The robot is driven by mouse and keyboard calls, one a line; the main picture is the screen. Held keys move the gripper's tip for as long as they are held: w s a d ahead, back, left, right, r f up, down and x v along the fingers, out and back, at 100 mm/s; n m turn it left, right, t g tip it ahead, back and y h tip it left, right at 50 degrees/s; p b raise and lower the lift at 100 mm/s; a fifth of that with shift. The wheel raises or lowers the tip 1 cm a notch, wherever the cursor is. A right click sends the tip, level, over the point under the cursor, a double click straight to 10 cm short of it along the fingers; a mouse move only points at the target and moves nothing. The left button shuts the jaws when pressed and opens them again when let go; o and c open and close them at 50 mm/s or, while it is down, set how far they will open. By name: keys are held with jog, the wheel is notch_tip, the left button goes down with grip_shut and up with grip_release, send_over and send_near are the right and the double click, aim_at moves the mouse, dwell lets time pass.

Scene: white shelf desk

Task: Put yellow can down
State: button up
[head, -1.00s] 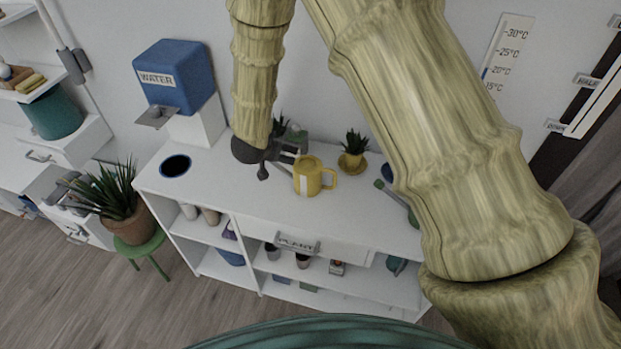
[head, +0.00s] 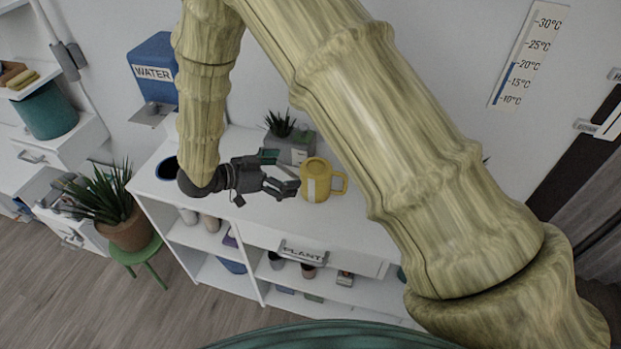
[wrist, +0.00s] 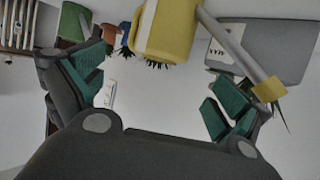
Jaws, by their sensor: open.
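The yellow can (head: 316,182), a watering can with a handle on its right and a pale stripe on its side, stands upright on the white desk top (head: 262,222). My gripper (head: 285,174) is open just left of the can, with its fingers pointing toward it. In the wrist view the can (wrist: 165,30) appears upside down at the top, beyond my open gripper (wrist: 158,72) with its teal finger pads. Nothing is between the pads. Whether a fingertip touches the can cannot be told.
A grey planter (head: 297,150) with a spiky plant (head: 280,123) stands behind the can. A blue water tank (head: 155,70) is at the back left. A potted plant (head: 122,222) on a green stool (head: 142,258) stands left of the desk. Shelves below hold small pots.

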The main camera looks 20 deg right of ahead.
aim_at(309, 169)
jog(key=p+x, duration=0.1)
jog(key=x, duration=0.3)
jog(key=shift+w+d+f, duration=0.2)
jog(key=shift+f, duration=0.1)
jog(key=shift+p+x, duration=1.3)
jog(key=shift+x, duration=1.35)
jog(key=shift+d+r, duration=0.1)
jog(key=shift+r, duration=0.05)
jog(key=c, duration=1.2)
